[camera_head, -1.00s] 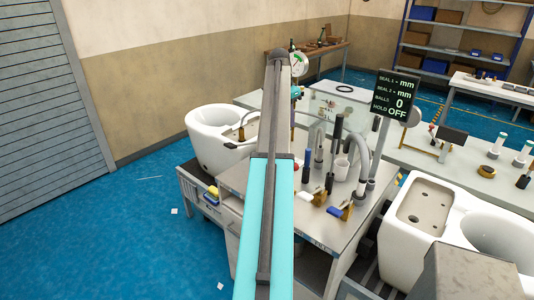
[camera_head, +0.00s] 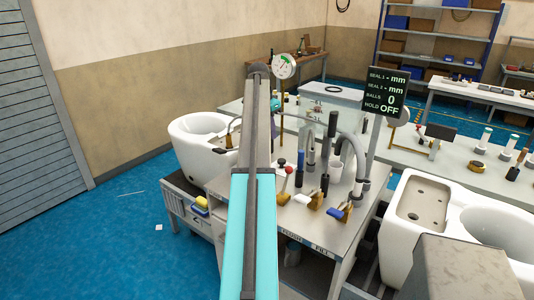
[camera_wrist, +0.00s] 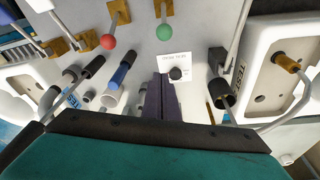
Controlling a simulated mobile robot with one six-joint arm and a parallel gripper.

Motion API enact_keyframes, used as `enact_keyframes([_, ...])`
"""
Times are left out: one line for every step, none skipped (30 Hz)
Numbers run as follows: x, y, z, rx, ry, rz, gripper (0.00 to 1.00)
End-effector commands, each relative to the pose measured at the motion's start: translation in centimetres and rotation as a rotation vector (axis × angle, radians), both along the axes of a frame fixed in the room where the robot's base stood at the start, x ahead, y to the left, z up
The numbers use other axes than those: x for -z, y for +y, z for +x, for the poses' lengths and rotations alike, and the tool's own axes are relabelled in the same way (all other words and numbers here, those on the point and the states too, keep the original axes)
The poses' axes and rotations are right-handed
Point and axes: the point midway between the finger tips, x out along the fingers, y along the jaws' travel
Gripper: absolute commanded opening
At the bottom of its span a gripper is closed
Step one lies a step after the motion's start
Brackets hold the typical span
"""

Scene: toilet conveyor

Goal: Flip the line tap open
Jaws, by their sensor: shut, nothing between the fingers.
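Several levered brass fittings are in view; I cannot tell which is the line tap. In the head view one has a white lever (camera_head: 302,197), one a blue lever (camera_head: 338,212), and one at the bench's left has a yellow lever (camera_head: 201,203). In the wrist view a red-ball lever (camera_wrist: 108,40) and a green-ball lever (camera_wrist: 165,32) stand on brass bases beyond my gripper.
White toilet bowls flank the bench (camera_head: 268,222), one at left (camera_head: 190,150) and one at right (camera_head: 400,235). Upright hoses (camera_head: 345,150) and cylinders crowd the bench. A display (camera_head: 387,90) reads HOLD OFF. A dial gauge (camera_head: 284,66) stands behind.

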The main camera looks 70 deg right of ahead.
Motion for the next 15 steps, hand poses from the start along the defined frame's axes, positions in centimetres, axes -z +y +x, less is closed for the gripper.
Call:
enact_keyframes([0.1,0.0,0.0,-0.001,0.0,0.0,0.0])
enact_keyframes([0.1,0.0,0.0,-0.001,0.0,0.0,0.0])
enact_keyframes([0.2,0.0,0.0,-0.001,0.0,0.0,0.0])
enact_keyframes([0.3,0.0,0.0,-0.001,0.001,0.001,0.0])
enact_keyframes([0.5,0.0,0.0,-0.001,0.0,0.002,0.0])
enact_keyframes([0.7,0.0,0.0,-0.001,0.0,0.002,0.0])
enact_keyframes([0.9,0.0,0.0,-0.001,0.0,0.002,0.0])
enact_keyframes([1.1,-0.1,-0.1,-0.002,0.001,0.002,0.0])
enact_keyframes([1.4,-0.1,-0.1,-0.002,0.001,0.002,0.0])
enact_keyframes([1.7,-0.2,-0.2,-0.002,0.001,0.002,0.0])
enact_keyframes([2.0,-0.2,-0.2,-0.002,0.0,0.001,0.0])
enact_keyframes([2.4,-0.2,-0.3,-0.002,0.001,0.002,0.0])
enact_keyframes([2.8,-0.3,-0.3,-0.002,0.001,0.002,0.0])
enact_keyframes([3.1,-0.4,-0.4,-0.001,0.001,0.003,0.0])
enact_keyframes([3.6,-0.4,-0.4,-0.001,0.001,0.002,0.0])
